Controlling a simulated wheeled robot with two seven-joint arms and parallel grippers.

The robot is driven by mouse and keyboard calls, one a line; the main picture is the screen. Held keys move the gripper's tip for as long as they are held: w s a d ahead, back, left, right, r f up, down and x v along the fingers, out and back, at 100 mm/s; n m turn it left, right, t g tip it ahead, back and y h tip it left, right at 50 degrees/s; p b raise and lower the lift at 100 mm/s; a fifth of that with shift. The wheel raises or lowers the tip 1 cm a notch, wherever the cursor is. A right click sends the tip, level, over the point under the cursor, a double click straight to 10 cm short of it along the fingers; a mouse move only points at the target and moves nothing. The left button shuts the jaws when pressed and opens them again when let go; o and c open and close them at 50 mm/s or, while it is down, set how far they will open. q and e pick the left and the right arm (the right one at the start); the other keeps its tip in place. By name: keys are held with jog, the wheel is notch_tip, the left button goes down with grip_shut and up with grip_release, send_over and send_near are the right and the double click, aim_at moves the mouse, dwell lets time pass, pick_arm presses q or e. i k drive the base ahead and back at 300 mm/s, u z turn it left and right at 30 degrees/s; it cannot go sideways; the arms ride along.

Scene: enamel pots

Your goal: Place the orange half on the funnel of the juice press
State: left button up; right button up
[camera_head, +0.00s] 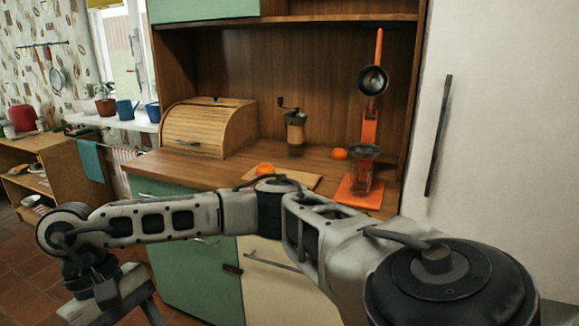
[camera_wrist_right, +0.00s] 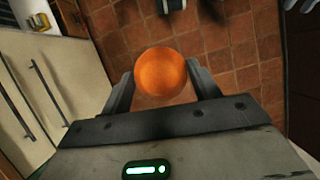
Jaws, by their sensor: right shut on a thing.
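The juice press (camera_head: 370,130) stands at the right of the wooden counter, with a tall orange column, a raised dark press cup (camera_head: 373,80) and a dark funnel (camera_head: 364,150) over a glass (camera_head: 360,182). My right gripper (camera_wrist_right: 162,88) is shut on a round orange piece, the orange half (camera_wrist_right: 162,72), held between its two fingers above the tiled floor. In the head view my right arm reaches across to the lower left, well away from the press; the held orange is not visible there. My left gripper is not in view.
Another orange piece (camera_head: 265,169) lies on a cutting board (camera_head: 298,178); an orange (camera_head: 340,154) sits beside the press. A bread box (camera_head: 207,127) and a coffee grinder (camera_head: 295,130) stand behind. A white fridge (camera_head: 490,100) bounds the right side. My arm crosses before the cabinets.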

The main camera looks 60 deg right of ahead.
aim_at(364, 150)
jog(key=u, duration=0.1)
jog(key=i, duration=0.7)
jog(key=z, duration=1)
jog(key=i, duration=1.35)
jog(key=z, duration=1.35)
